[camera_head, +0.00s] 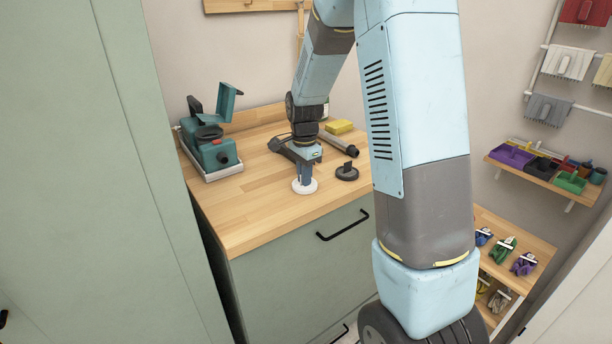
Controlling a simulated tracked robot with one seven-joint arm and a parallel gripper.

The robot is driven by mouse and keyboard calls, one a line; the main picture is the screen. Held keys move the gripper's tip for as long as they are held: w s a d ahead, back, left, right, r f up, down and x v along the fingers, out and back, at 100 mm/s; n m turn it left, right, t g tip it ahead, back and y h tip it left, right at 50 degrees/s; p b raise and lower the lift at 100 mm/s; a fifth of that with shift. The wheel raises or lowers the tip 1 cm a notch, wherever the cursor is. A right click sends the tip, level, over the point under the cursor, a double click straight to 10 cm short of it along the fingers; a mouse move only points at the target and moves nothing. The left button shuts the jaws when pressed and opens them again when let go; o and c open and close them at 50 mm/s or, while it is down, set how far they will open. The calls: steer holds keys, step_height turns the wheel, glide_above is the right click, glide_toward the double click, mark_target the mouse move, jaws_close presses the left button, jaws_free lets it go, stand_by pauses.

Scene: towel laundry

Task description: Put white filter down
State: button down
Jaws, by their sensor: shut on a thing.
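The white filter (304,187) is a small round white disc at the front part of the wooden counter (255,215). My gripper (304,178) points down and is shut on it from above. The filter is at or just above the counter top; I cannot tell whether it touches. A dark round filter-like piece (347,172) lies on the counter just right of my gripper. My fingertips are small in this view and partly hidden.
A teal machine (212,145) with a raised lid stands on the counter's left. A yellow sponge (339,127) and a grey tube (338,143) lie behind my gripper. The counter's front left is clear. Shelves with coloured items (541,165) are at right.

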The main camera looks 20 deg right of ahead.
steer(key=c, duration=1.2)
jaws_free()
step_height(320, 180, up, 12)
steer(key=shift+s+d+r+n+t, duration=0.15)
steer(key=shift+s+r+n+t, duration=1.35)
steer(key=shift+s, duration=3.2)
steer(key=shift+s+d+r+n+t, duration=0.3)
steer(key=shift+s+r+n, duration=1.6)
steer(key=shift+s+n, duration=2.1)
steer(key=shift+s+d+r+n+t, duration=0.1)
steer(key=shift+s+r+n+t, duration=1.25)
steer(key=shift+s, duration=4)
steer(key=shift+a+r+n+g, duration=0.1)
steer(key=shift+r+n+g, duration=0.25)
